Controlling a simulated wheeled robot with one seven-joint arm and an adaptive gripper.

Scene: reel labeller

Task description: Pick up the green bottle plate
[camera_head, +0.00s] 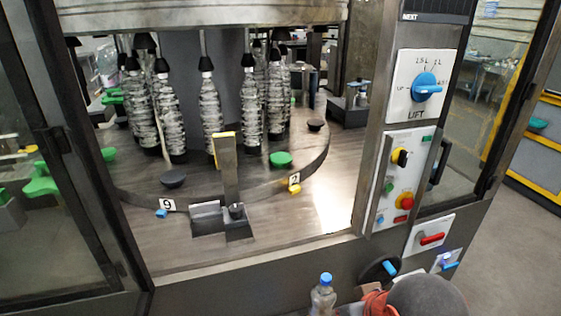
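A green bottle plate (281,159) sits on the rim of the round carousel (325,150), right of the middle, with no bottle on it. A second green plate (109,154) sits at the carousel's left side. A dark plate (173,179) and another dark plate (315,125) are also bare. Several clear ribbed bottles (212,108) stand upright under black heads behind the green plates.
A metal post (227,170) with a yellow top stands in front of the carousel. Dark door frames flank the opening. The control panel (408,170) is at right. A blue-capped bottle (323,296) and a dark rounded object (427,296) are at the bottom edge.

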